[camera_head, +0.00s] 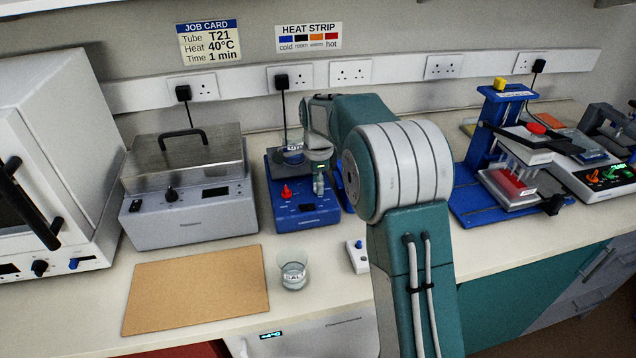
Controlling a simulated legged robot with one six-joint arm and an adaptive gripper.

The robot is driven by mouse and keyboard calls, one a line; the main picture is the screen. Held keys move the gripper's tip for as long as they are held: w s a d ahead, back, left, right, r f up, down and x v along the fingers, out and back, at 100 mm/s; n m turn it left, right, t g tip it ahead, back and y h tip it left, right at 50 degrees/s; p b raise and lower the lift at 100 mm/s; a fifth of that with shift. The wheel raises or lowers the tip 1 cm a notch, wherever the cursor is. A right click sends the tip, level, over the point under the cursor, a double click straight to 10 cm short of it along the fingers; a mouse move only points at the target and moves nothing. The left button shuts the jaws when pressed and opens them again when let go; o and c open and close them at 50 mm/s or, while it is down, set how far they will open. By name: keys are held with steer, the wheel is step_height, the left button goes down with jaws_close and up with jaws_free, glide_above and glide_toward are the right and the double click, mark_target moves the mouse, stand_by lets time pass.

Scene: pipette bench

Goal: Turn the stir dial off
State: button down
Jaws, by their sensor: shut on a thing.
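The blue hotplate stirrer (305,223) stands on the bench in the middle of the picture, with a small display on its sloped front. A red dial (286,192) sits on the left of that front, clear of my gripper. My gripper (319,187) reaches down over the right of the front, with its fingers at the place of the right-hand dial. It is shut on that dial, which I take to be the stir dial. The fingers hide it, so I cannot read its setting. A glass vessel (290,154) seems to stand on the plate, partly hidden by my gripper.
A lidded water bath (190,220) stands to the left of the stirrer. A glass beaker (292,275) and a small white box (357,257) are in front. A tan mat (196,290) lies front left. A blue stand (500,135) is at right.

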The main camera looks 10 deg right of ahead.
steer(key=shift+n, duration=0.3)
steer(key=n, duration=0.3)
steer(key=shift+n, duration=0.4)
steer(key=n, duration=0.4)
steer(key=shift+n, duration=0.3)
steer(key=n, duration=0.4)
steer(key=shift+n, duration=2.5)
steer(key=shift+c, duration=2.1)
jaws_free()
steer(key=shift+w+f, duration=0.1)
